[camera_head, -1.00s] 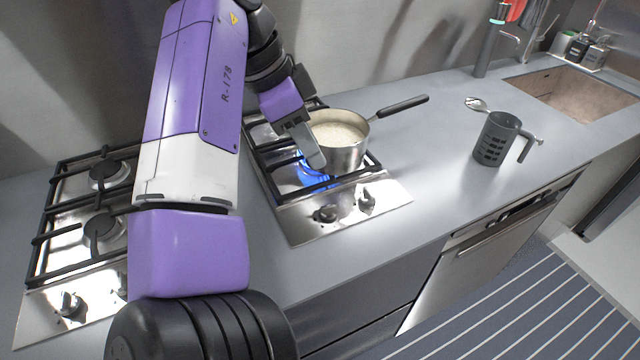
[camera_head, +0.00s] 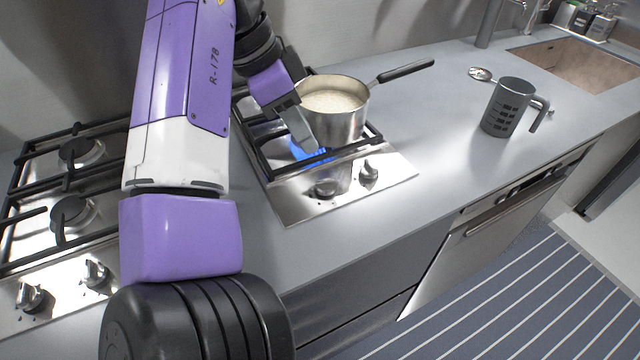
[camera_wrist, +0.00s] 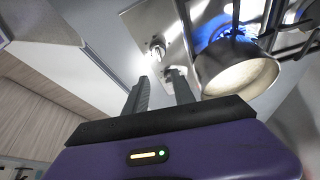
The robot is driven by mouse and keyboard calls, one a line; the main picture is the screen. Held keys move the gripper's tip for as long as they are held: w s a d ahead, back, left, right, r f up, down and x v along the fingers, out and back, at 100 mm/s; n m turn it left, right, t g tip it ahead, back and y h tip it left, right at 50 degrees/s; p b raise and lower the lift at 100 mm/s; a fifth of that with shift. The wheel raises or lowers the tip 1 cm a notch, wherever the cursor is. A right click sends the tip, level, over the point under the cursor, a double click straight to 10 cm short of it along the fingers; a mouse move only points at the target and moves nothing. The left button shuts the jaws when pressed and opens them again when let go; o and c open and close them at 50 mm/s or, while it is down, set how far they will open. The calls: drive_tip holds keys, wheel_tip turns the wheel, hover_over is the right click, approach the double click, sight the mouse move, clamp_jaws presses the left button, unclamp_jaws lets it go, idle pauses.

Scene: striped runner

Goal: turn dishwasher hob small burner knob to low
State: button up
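I cannot tell which one serves the small burner. In the wrist view one knob (camera_wrist: 157,48) shows beyond the fingertips, and another (camera_wrist: 174,71) is partly behind the right finger. My gripper (camera_wrist: 160,78) is open, with nothing visible between its fingers. In the head view it (camera_head: 308,142) is beside the pot, above the burning blue flame, behind the left knob.
A steel pot (camera_head: 345,122) of pale contents sits over the flame, its handle pointing right and back. A second hob (camera_head: 60,285) is at left. A grey measuring jug (camera_head: 507,107) and a spoon (camera_head: 481,74) are on the counter (camera_head: 425,150), which is clear between hob and jug.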

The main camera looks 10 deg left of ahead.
sight(324, 180)
drive_tip(key=shift+s+a+f+b+x, duration=0.15)
drive_tip(key=shift+b+x, duration=0.25)
drive_tip(key=shift+x, duration=1.4)
drive_tip(key=shift+a+b+x, duration=0.2)
drive_tip(key=shift+b+x, duration=0.2)
drive_tip(key=shift+x, duration=1.45)
drive_tip(key=shift+s+a+f+b+x, duration=0.15)
drive_tip(key=shift+b+x, duration=0.25)
drive_tip(key=shift+x, duration=1.4)
drive_tip(key=shift+r, duration=0.1)
drive_tip(key=shift+c, duration=0.2)
